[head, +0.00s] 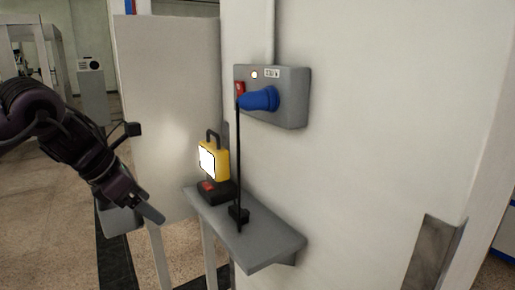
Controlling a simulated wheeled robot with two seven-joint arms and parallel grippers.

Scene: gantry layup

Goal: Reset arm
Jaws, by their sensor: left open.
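My left gripper (136,208) hangs at the end of my dark left arm, in the left part of the head view. It points down and to the right, and its jaws are open. I see nothing held between them. It is left of the grey wall shelf (258,245) and apart from it in the picture. My right gripper is out of view.
A yellow work lamp (220,160) with a lit face stands on a black and red base on the shelf. A thin black upright rod (239,170) stands beside it. A grey wall box (292,98) with a blue plug (260,98) is above. Floor at left looks open.

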